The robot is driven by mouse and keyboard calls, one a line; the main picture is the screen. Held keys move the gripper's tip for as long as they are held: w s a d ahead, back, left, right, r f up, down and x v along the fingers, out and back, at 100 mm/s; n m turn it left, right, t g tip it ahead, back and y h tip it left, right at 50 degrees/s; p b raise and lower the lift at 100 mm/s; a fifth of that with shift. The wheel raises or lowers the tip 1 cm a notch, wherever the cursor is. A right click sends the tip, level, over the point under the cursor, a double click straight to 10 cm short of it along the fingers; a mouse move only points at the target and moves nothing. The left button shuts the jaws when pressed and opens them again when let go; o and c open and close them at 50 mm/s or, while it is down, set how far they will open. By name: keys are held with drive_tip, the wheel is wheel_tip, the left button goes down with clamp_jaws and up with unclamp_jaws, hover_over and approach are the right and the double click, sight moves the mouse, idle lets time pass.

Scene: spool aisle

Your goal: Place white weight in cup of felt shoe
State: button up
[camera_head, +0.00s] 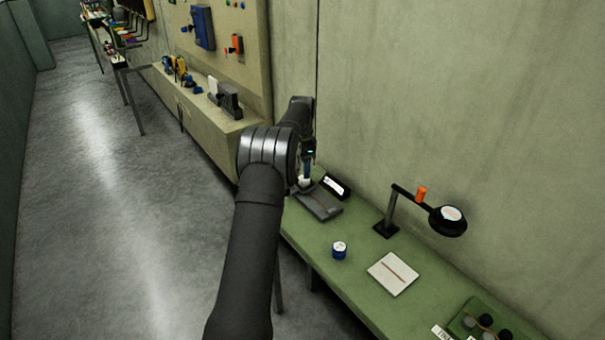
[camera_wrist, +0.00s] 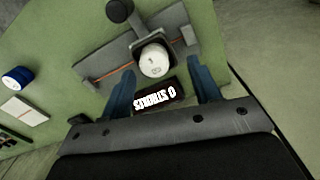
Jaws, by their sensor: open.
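The white weight (camera_wrist: 155,61) appears to sit in the dark square cup (camera_wrist: 137,44) of the grey felt shoe (camera_wrist: 104,62), which has an orange line across it. How deep it sits is hard to tell. My gripper (camera_wrist: 162,72) is open, with its blue fingers apart on either side of the weight and some space between them and it. In the head view my gripper (camera_head: 307,172) is low over the far end of the green bench, by the white weight (camera_head: 304,183) and the grey shoe (camera_head: 319,207). The arm partly hides this spot.
A dark sign (camera_head: 336,186) stands close behind the shoe. The wall borders the bench.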

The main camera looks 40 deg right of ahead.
sight(302, 176)
wheel_tip(302, 176, up, 9)
drive_tip(key=shift+d+f, duration=0.1)
idle(0.4)
wheel_tip(302, 176, down, 12)
idle(0.6)
